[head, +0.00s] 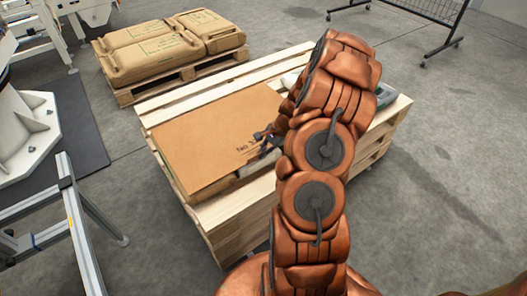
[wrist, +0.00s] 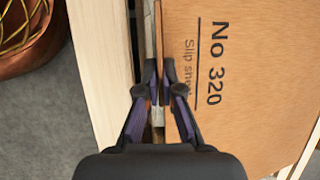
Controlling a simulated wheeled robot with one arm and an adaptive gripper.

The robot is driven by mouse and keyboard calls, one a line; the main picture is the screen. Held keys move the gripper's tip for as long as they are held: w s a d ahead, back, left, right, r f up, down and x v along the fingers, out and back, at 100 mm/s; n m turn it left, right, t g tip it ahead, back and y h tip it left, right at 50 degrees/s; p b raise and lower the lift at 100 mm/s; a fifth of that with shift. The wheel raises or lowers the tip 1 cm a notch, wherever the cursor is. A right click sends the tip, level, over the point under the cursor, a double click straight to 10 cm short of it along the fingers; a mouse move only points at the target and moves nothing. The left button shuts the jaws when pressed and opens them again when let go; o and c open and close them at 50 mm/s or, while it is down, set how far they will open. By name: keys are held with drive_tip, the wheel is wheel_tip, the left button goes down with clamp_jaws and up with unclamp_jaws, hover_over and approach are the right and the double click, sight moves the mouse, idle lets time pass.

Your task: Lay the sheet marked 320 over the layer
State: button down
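In the wrist view the sheet (wrist: 255,100) reads "No 320" and "Slip sheet"; in the head view only part of this print shows. My gripper (wrist: 159,75) is at the sheet's printed edge, its fingertips close together on either side of a thin brown lip. It looks shut on that lip. My gripper also shows small in the head view (head: 268,138). My arm hides the sheet's right part. A layer of brown sacks (head: 165,52) lies on another pallet behind.
A grey-green item (head: 385,95) shows on the right of the pallet stack, partly behind my arm. A grey metal frame (head: 75,215) and a white machine base (head: 25,135) stand at the left. A black mesh rack (head: 430,12) stands at the back right. Floor at the right is clear.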

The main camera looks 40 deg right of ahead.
drive_tip(key=shift+f, duration=0.1)
drive_tip(key=c, duration=1.2)
unclamp_jaws()
drive_tip(key=shift+c, duration=0.2)
drive_tip(key=v, duration=1.2)
